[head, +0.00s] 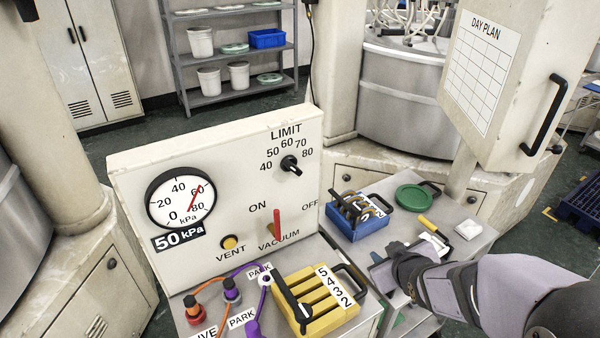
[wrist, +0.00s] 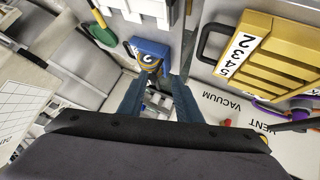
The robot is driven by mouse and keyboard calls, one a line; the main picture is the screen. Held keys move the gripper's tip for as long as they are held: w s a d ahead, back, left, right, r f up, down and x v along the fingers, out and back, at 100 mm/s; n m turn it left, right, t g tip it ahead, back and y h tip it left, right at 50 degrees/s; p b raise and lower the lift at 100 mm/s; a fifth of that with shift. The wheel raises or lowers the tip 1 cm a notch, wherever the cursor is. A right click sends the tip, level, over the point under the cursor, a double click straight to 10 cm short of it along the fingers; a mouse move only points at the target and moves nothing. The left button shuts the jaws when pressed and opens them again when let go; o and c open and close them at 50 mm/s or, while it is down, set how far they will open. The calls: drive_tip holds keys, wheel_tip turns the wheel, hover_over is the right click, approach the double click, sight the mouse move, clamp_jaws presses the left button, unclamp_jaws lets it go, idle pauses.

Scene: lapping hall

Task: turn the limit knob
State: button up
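The limit knob (head: 290,164) is a small black knob at the upper right of the cream upright panel (head: 240,186), below the word LIMIT. A scale from 40 to 80 arcs over it. Its exact setting is too small to read. My gripper (head: 383,268) is low over the bench at the right, well apart from the knob and nearer the camera. In the wrist view, the two blue-grey fingers of my gripper (wrist: 157,95) stand apart with nothing held between them. The knob does not show in the wrist view.
The panel also carries a gauge (head: 181,201) labelled 50 kPa, a yellow vent button (head: 229,242) and a red vacuum lever (head: 277,225). A yellow rack (head: 322,312), a blue crate (head: 352,229) and a green round dish (head: 413,197) crowd the bench. A day-plan cabinet (head: 500,80) overhangs at right.

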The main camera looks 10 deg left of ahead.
drive_tip(key=w+a+r+n+t+y, duration=0.3)
drive_tip(key=w+a+r+n+y, duration=0.15)
drive_tip(key=a+r, duration=0.45)
drive_tip(key=n+y, duration=0.4)
drive_tip(key=y, duration=0.2)
approach(297, 171)
drive_tip(key=a, duration=0.1)
drive_tip(key=shift+p+x, duration=1.8)
drive_tip(key=shift+x, duration=1.2)
drive_tip(key=shift+w+a+p, duration=0.3)
drive_tip(key=shift+w+a, duration=0.15)
drive_tip(key=shift+w, duration=0.4)
drive_tip(key=shift+c, duration=0.3)
clamp_jaws()
